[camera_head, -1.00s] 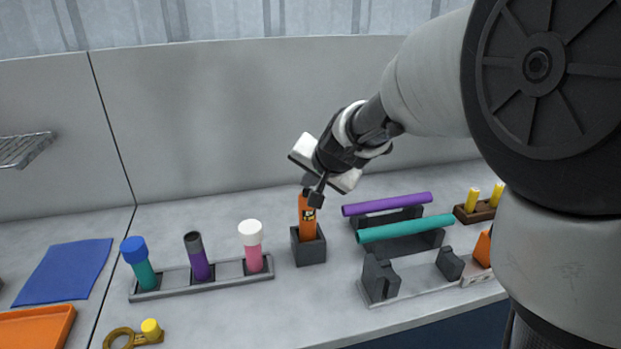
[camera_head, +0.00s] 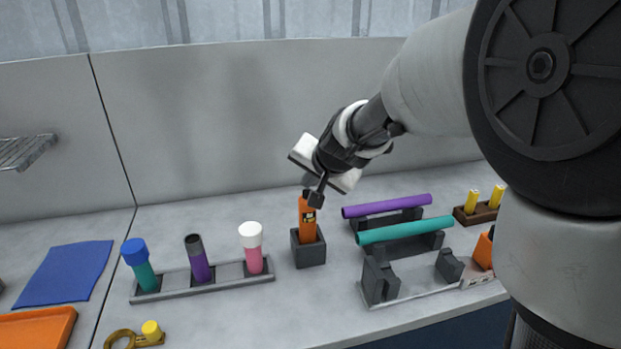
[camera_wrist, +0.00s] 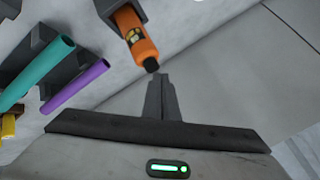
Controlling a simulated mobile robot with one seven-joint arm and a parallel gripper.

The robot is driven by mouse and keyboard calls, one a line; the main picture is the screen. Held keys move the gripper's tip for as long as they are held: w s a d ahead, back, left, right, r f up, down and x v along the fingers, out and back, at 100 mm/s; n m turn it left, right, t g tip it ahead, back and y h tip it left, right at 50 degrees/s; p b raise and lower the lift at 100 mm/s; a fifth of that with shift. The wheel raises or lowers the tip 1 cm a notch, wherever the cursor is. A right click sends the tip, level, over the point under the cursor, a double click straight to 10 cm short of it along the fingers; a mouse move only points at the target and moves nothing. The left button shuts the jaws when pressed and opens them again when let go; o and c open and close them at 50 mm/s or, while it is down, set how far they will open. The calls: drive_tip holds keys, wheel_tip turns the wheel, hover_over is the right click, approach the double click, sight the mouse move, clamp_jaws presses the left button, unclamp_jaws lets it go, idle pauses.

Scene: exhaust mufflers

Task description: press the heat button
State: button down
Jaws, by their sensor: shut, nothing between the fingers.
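An orange tool (camera_head: 307,222) with a dark label stands upright in a square dark grey holder (camera_head: 309,252) near the middle of the bench. It also shows in the wrist view (camera_wrist: 134,32), with its black tip (camera_wrist: 151,64) toward my fingers. My gripper (camera_head: 314,198) is shut and empty, right at the top of the orange tool. In the wrist view my closed fingertips (camera_wrist: 160,77) are just beside the black tip; I cannot tell whether they touch it. No part marked as a heat button can be made out.
Left of the holder, a grey rack (camera_head: 205,283) bears teal, purple and pink tubes. To the right, a purple pipe (camera_head: 387,206) and a teal pipe (camera_head: 405,230) lie on dark supports, behind a grey fixture (camera_head: 412,288). A yellow-topped brass ring piece (camera_head: 135,338) lies at the front left.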

wheel_tip(320, 180, up, 6)
drive_tip(key=p, duration=0.5)
idle(1.0)
